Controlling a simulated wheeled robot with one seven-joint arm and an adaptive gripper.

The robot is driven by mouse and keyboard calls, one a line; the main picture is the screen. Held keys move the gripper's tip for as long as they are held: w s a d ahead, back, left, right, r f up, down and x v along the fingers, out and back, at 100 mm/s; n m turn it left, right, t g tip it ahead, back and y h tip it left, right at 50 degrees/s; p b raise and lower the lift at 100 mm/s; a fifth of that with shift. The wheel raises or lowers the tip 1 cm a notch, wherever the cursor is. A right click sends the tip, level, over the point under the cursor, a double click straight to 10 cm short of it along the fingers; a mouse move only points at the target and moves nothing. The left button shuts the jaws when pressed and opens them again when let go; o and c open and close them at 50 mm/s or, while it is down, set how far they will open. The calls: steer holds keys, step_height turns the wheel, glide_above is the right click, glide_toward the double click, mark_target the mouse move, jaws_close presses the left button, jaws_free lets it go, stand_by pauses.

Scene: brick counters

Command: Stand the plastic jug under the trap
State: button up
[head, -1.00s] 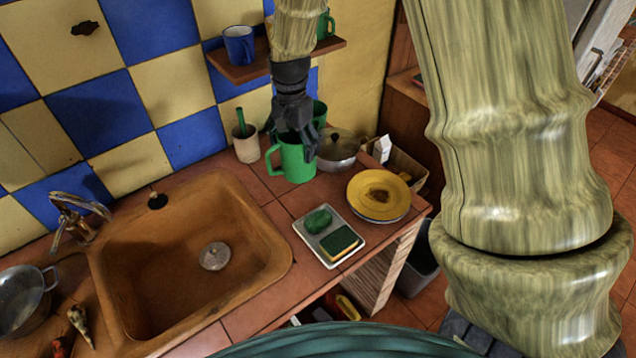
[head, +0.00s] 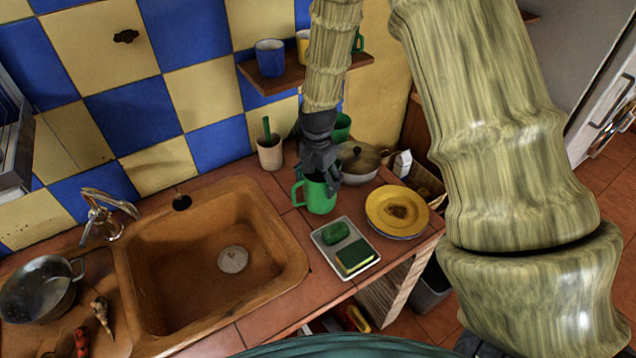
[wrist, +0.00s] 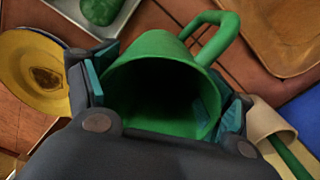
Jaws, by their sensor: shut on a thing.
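The green plastic jug (head: 316,195) is upright over the counter between the sink and the yellow plate, its handle toward the sink. I cannot tell whether its base touches the counter. My gripper (head: 320,176) comes down from above and is shut on the jug near its rim. In the wrist view, the fingers of my gripper (wrist: 162,102) lie on either side of the jug's open mouth (wrist: 155,90). The inside is dark and no contents can be made out. The trap is not visible; the space below the sink (head: 255,215) is hidden by the counter.
A tray with a green scrubber and sponge (head: 375,262) lies in front of the jug. A yellow plate (head: 380,220) is to its right, with a lidded pot (head: 357,165) behind. A brush cup (head: 270,157) stands behind left. A shelf (head: 300,78) with mugs hangs above.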

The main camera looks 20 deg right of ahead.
steer(key=shift+f, duration=0.9)
steer(key=shift+f, duration=0.1)
steer(key=o, duration=1)
steer(key=shift+o, duration=0.2)
